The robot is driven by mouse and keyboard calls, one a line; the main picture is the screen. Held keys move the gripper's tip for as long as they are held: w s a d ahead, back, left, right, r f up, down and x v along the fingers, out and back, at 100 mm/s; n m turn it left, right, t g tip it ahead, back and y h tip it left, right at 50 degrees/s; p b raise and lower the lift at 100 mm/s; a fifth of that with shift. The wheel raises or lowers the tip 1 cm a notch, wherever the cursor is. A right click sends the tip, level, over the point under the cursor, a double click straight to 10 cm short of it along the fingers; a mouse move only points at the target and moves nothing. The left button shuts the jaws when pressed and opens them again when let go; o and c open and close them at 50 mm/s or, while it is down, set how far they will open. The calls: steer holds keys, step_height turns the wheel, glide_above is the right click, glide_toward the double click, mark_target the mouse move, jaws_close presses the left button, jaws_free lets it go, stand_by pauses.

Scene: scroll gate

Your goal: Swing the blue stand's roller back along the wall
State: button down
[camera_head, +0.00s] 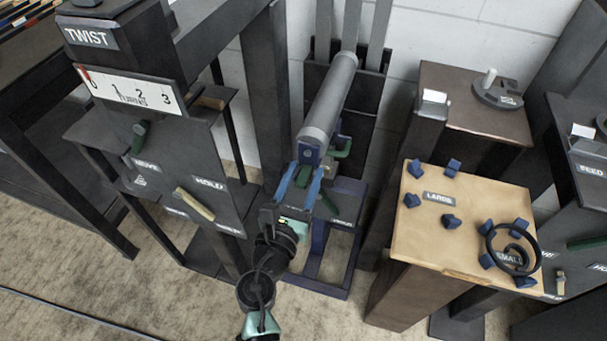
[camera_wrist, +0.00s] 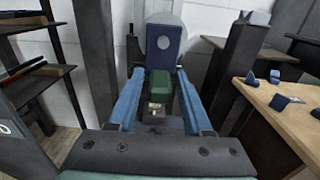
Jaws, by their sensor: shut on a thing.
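The roller (camera_head: 328,100) is a long grey cylinder. It reaches from the wall side toward the front, and its near end is at a dark blue end block (camera_head: 309,153). In the wrist view the blue block (camera_wrist: 163,47) stands upright just ahead, with a grey round cap. The blue stand (camera_head: 322,288) has its frame on the floor below. My gripper (camera_head: 299,188) is at the roller's near end, its blue fingers shut on a green handle (camera_head: 303,176). The wrist view also shows the green handle (camera_wrist: 159,86) between the fingers. The fingertips' exact contact is partly hidden.
The TWIST station (camera_head: 130,120) stands close on the left. A wooden-topped table (camera_head: 425,235) with blue pegs and a black ring (camera_head: 513,248) is on the right. A brown-topped stand (camera_head: 460,95) is behind it. The white wall (camera_head: 425,30) is at the back.

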steer(key=shift+a, duration=0.1)
steer(key=shift+w+a+m+g+h+b, duration=0.3)
steer(key=shift+a+m+h, duration=0.2)
steer(key=shift+a+h, duration=0.25)
steer(key=shift+w+a+m+g+h+b, duration=0.25)
steer(key=shift+w+a+m+g+h, duration=0.25)
steer(key=shift+a+h, duration=0.2)
steer(key=shift+w+a+m+g+h+b, duration=0.3)
steer(key=shift+a+m+h, duration=0.2)
steer(key=shift+a+h, duration=0.2)
steer(key=c, duration=0.6)
jaws_free()
steer(key=shift+c, duration=0.2)
steer(key=shift+a, duration=0.1)
steer(key=p+v, duration=0.2)
steer(key=v, duration=1.1)
